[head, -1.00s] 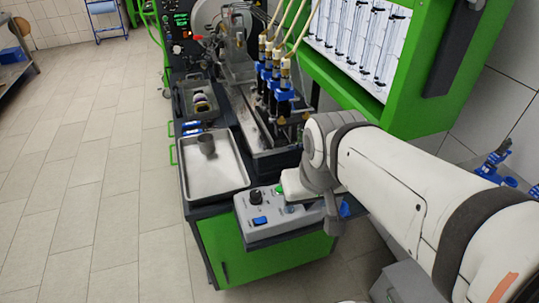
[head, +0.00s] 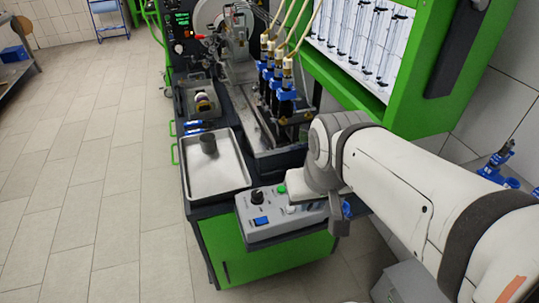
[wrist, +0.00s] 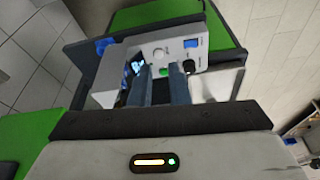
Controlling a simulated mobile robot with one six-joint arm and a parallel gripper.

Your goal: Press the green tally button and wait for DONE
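The green button (head: 281,188) sits on top of a grey control box (head: 270,230) at the front end of the bench. In the wrist view the green button (wrist: 163,71) shows in the gap between the tips of my gripper (wrist: 160,68). The two dark fingers stand apart with nothing held. I cannot tell whether a fingertip touches the box. A dark display (wrist: 135,67) on the box is partly covered by a finger, and its text cannot be read. In the head view my wrist covers the box's right part and my fingers.
The box also bears a black knob (head: 257,197), a blue switch (head: 261,221) and a white round control (wrist: 158,52). A metal tray (head: 218,180) with a grey cup (head: 208,144) lies behind it. Blue-capped injectors (head: 278,80) stand farther back. The floor at left is clear.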

